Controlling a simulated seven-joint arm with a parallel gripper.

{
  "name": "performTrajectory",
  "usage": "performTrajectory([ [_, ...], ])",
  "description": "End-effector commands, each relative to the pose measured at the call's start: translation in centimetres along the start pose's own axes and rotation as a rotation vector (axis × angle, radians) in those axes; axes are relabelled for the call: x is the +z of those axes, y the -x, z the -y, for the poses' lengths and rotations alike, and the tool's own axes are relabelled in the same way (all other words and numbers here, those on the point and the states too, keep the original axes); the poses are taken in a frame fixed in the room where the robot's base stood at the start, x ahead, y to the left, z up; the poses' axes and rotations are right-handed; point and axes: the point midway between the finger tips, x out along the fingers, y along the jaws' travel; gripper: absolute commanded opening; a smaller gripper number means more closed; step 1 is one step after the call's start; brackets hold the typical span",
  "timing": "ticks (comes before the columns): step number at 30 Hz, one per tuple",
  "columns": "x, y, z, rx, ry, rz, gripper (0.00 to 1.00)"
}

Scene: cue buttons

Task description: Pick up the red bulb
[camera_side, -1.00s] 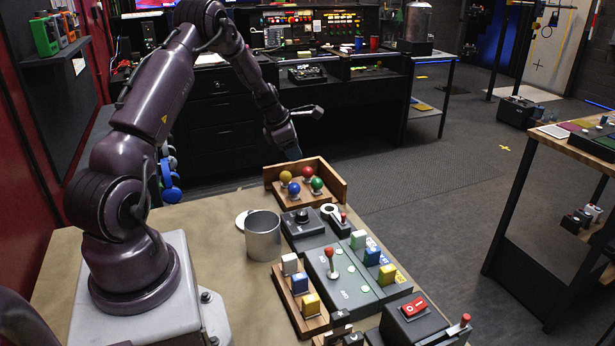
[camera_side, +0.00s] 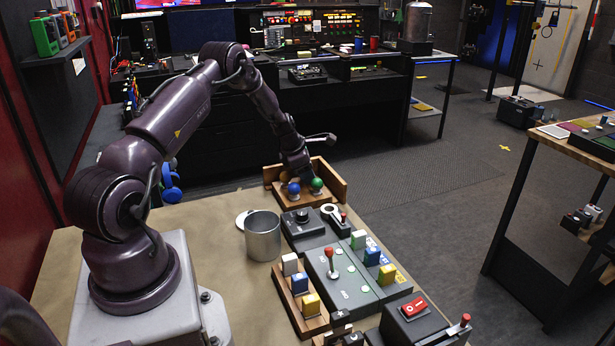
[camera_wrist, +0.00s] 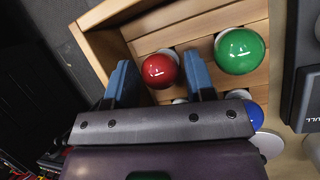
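The red bulb (camera_wrist: 160,70) is a glossy ball on a pale base in the wooden tray (camera_wrist: 196,18). In the wrist view it lies between the tips of my two blue fingers, with a gap at least on its left. My gripper (camera_wrist: 162,75) is open and pointed down at it. In the side view my gripper (camera_side: 303,176) is low over the tray (camera_side: 328,177) and hides the red bulb. The green bulb (camera_wrist: 239,51) is right of the fingers. The blue bulb (camera_wrist: 254,114) is partly covered by my gripper.
The yellow bulb (camera_side: 284,176) is mostly hidden behind my gripper in the side view. The tray has raised walls at the back. A metal cup (camera_side: 262,236) and a black knob box (camera_side: 302,221) stand in front of it. Several switches and blocks fill the table's front right.

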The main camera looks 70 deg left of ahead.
Motion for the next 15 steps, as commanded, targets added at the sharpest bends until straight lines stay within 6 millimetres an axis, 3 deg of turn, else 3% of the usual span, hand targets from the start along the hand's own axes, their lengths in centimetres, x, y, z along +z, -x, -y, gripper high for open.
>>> performTrajectory([
  [1, 0.0, 0.02, 0.0, 0.0, 0.0, 0.0, 0.4],
  [4, -0.01, 0.02, 0.0, 0.0, 0.0, 0.0, 0.17],
  [5, -0.01, 0.03, 0.0, 0.0, 0.0, 0.0, 0.14],
  [15, 0.01, 0.09, -0.03, 0.0, 0.0, 0.0, 0.14],
])
